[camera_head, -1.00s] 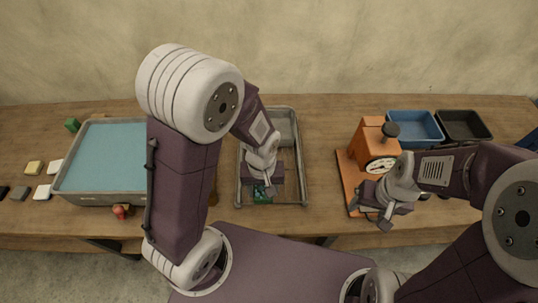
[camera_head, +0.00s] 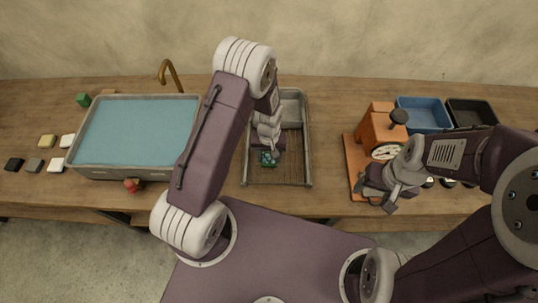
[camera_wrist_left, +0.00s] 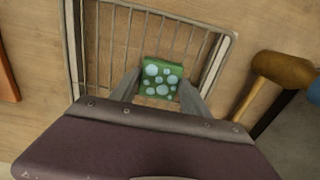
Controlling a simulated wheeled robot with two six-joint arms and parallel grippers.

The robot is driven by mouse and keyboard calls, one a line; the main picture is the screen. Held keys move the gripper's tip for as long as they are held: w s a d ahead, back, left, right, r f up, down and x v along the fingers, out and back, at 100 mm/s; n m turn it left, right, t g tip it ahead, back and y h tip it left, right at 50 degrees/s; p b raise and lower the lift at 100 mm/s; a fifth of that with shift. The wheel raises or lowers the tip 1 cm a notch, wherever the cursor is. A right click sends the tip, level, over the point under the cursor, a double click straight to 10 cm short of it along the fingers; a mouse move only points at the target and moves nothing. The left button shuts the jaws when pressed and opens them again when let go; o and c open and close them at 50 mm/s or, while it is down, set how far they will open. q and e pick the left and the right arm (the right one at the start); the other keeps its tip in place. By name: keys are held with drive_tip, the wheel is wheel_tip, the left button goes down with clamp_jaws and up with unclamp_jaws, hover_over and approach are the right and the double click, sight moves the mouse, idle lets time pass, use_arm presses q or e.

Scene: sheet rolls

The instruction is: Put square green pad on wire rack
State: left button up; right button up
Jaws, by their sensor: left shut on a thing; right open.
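The square green pad (camera_head: 268,159) with pale round spots is between the fingers of my left gripper (camera_head: 270,156), which is shut on it. In the left wrist view the pad (camera_wrist_left: 161,78) sits between both fingertips, over the bars of the wire rack (camera_wrist_left: 188,14). The rack (camera_head: 309,150) lies on the table in the middle of the head view, with the pad over its near half. I cannot tell whether the pad touches the bars. My right gripper (camera_head: 378,198) is open and empty, in front of the orange scale.
An orange scale (camera_head: 376,128) stands right of the rack. Blue (camera_head: 424,110) and black (camera_head: 470,111) bins are behind it.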

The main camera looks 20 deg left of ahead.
sight(269, 159)
use_arm(q)
drive_tip(key=shift+s, duration=0.1)
drive_tip(key=o, duration=1.4)
drive_tip(key=shift+f, duration=0.1)
drive_tip(key=shift+o, duration=0.2)
wheel_tip(269, 159, up, 12)
drive_tip(key=s+a+r+m, duration=0.1)
drive_tip(key=s+r, duration=0.1)
drive_tip(key=s, duration=0.3)
drive_tip(key=s+a+r+m+t, duration=0.1)
drive_tip(key=s+a+r+m, duration=0.1)
drive_tip(key=s, duration=0.4)
drive_tip(key=shift+s+a+r+b, duration=0.15)
drive_tip(key=shift+a+r+b, duration=0.1)
drive_tip(key=shift+r+b, duration=0.25)
